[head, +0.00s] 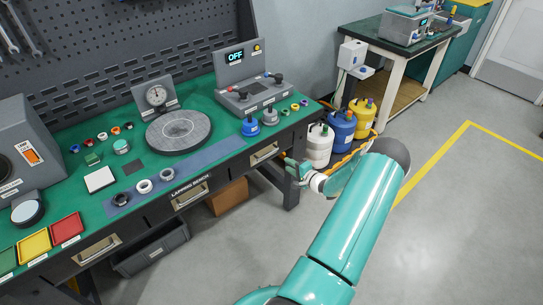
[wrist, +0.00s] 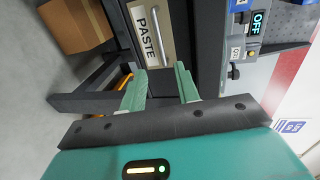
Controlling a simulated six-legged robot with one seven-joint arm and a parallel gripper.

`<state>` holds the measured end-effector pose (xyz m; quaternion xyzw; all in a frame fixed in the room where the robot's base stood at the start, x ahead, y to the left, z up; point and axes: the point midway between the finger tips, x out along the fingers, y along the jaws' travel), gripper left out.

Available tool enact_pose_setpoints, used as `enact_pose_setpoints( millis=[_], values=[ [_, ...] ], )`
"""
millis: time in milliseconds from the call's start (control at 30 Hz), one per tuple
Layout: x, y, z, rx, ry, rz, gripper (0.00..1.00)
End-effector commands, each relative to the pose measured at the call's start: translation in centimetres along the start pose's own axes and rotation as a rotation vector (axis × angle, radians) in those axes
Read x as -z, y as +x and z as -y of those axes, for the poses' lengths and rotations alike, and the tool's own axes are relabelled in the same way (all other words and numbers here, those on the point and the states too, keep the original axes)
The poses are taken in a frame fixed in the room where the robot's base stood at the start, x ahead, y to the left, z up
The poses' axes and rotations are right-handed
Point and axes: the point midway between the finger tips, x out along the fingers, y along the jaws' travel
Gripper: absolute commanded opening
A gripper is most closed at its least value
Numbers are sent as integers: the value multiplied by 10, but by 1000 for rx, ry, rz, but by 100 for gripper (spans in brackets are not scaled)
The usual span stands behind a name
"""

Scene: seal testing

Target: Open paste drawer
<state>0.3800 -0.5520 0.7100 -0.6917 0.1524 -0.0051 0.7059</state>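The paste drawer (head: 264,153) is at the right end of the green-topped bench, and its front looks flush with the bench. In the wrist view the drawer front (wrist: 147,39) carries the label PASTE and a metal bar handle (wrist: 159,33). My gripper (wrist: 160,82) is open, with two green fingers apart and nothing between them. The handle lies ahead of the fingertips, not between them. In the head view my gripper (head: 296,170) is just right of the drawer, partly hidden by my arm.
The lapping drawer (head: 190,195) is further left on the bench. The dark bench leg (head: 291,192) stands close below my gripper. White, blue and yellow containers (head: 341,126) stand behind my arm. A cardboard box (head: 228,196) sits under the bench. The floor at right is clear.

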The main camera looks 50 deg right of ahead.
Motion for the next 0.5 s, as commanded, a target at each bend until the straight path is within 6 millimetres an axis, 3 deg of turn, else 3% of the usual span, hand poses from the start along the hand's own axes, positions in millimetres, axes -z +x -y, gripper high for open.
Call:
enact_pose_setpoints(
  millis=[500],
  values=[
    [-2,100,0,0,-1,3,32]
  ],
)
